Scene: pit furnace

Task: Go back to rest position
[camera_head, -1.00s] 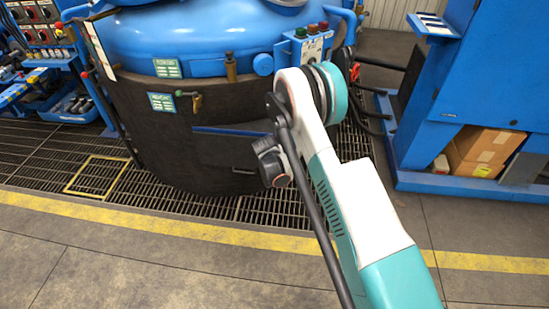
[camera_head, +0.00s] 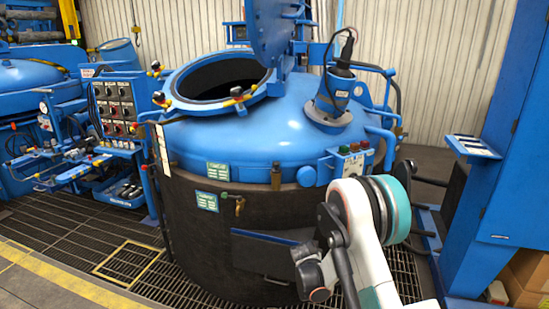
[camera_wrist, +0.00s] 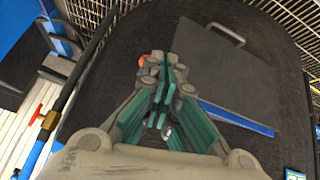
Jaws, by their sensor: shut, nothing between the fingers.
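My gripper (camera_wrist: 162,95) is in the wrist view, its teal-lined fingers together at the tips with nothing between them. Behind it is the dark side of the pit furnace, with a grey hinged panel (camera_wrist: 225,75) and its handle to the right of the fingers. I cannot tell the distance from the fingers to the furnace wall. In the head view, my arm (camera_head: 375,230) is folded at the lower right, in front of the furnace body (camera_head: 200,245). My gripper's fingers are hidden there.
The furnace's blue top (camera_head: 245,130) has an open round mouth with its lid raised. A control panel (camera_head: 118,105) stands left, and a blue cabinet (camera_head: 510,150) right. Cardboard boxes (camera_head: 525,290) sit low in the cabinet. Floor grating (camera_head: 75,220) surrounds the furnace; floor at lower left is clear.

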